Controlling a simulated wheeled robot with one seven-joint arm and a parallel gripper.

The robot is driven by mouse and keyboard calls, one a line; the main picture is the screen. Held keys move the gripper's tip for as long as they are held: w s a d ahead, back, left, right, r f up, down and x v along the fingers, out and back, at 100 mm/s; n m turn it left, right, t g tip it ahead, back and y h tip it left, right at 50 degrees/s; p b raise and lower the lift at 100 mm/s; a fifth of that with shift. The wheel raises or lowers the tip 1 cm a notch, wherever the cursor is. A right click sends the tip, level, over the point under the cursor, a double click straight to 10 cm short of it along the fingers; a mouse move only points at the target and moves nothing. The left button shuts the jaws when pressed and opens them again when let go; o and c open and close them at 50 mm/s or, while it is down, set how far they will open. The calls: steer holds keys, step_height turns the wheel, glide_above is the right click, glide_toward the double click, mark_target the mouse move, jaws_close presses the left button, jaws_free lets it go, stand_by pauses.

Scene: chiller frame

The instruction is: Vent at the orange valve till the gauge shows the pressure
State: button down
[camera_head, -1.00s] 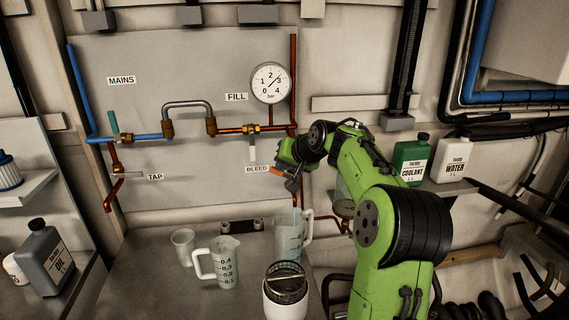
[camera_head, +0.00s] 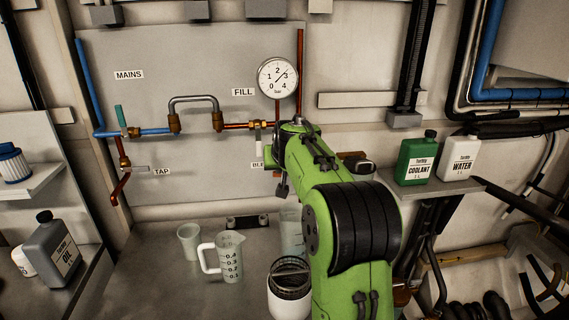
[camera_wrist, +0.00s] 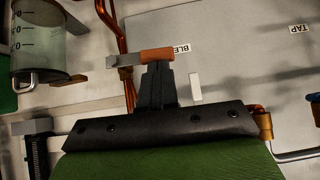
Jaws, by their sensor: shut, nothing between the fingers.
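The orange valve lever (camera_wrist: 157,55) shows in the wrist view, lying crosswise just beyond my gripper's tips. My gripper (camera_wrist: 155,68) is shut, with its tips close to or against the lever; I cannot tell if they touch. In the head view my arm hides most of the gripper and the valve beside the partly covered BLEED label (camera_head: 257,165). The round gauge (camera_head: 278,78) has its needle between 2 and 3, nearer 3. A clear measuring jug (camera_head: 291,230) stands below the bleed area, partly behind my arm; a jug (camera_wrist: 48,42) shows in the wrist view's upper left.
Copper and blue pipes (camera_head: 155,132) run along the panel. A second jug (camera_head: 229,258), a cup (camera_head: 189,241) and a white container (camera_head: 288,300) stand on the bench. Coolant (camera_head: 416,160) and water (camera_head: 459,158) bottles stand on the right shelf.

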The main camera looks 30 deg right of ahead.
steer(key=shift+a+f+h, duration=0.2)
steer(key=shift+f+h, duration=0.1)
steer(key=shift+f, duration=0.1)
steer(key=shift+a+f, duration=0.15)
steer(key=shift+f, duration=0.2)
